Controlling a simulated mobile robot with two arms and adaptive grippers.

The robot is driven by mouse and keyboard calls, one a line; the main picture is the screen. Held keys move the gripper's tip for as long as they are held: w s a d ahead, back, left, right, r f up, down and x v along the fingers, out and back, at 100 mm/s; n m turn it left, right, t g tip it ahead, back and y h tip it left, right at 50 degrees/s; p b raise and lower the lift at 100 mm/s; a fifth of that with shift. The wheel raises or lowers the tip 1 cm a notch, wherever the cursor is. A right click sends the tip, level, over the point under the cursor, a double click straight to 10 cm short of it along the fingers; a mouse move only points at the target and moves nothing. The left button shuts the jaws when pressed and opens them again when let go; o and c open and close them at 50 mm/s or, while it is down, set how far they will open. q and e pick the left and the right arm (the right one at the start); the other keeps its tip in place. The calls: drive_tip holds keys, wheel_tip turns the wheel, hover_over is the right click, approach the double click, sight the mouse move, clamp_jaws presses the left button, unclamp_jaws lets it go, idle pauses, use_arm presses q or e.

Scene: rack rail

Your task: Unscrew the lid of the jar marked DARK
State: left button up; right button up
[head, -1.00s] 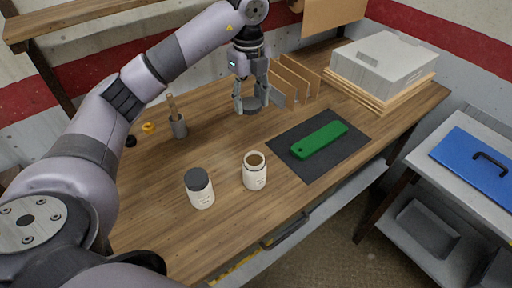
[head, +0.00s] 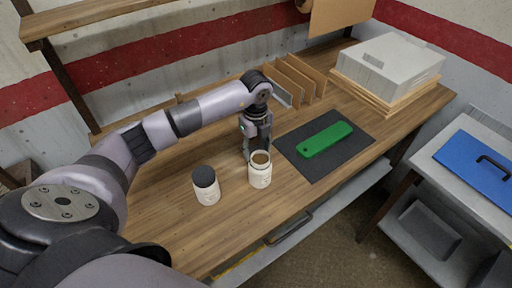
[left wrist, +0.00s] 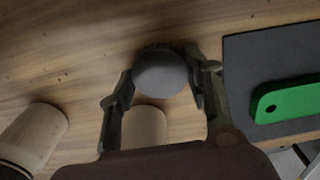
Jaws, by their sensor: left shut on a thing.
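My left gripper (head: 250,153) is low over the bench, just behind the open jar in the head view. In the left wrist view its fingers (left wrist: 160,80) are shut on a round dark grey lid (left wrist: 160,74). The open white jar (head: 260,175) has a brown inside and no lid; it shows partly behind the gripper in the left wrist view (left wrist: 146,126). A second white jar (head: 207,192) stands to its left with its dark lid on, and also shows in the left wrist view (left wrist: 38,135). Labels are too small to read. My right gripper is not in view.
A green part (head: 325,139) lies on a dark mat (head: 305,165) right of the open jar. Upright brown dividers (head: 300,80) and a grey case (head: 388,66) on boards stand at the back. The bench (head: 160,225) is clear around the jars' front left.

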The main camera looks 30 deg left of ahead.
use_arm(q)
drive_tip(key=shift+f, duration=0.25)
drive_tip(key=shift+f, duration=0.2)
drive_tip(key=o, duration=1.3)
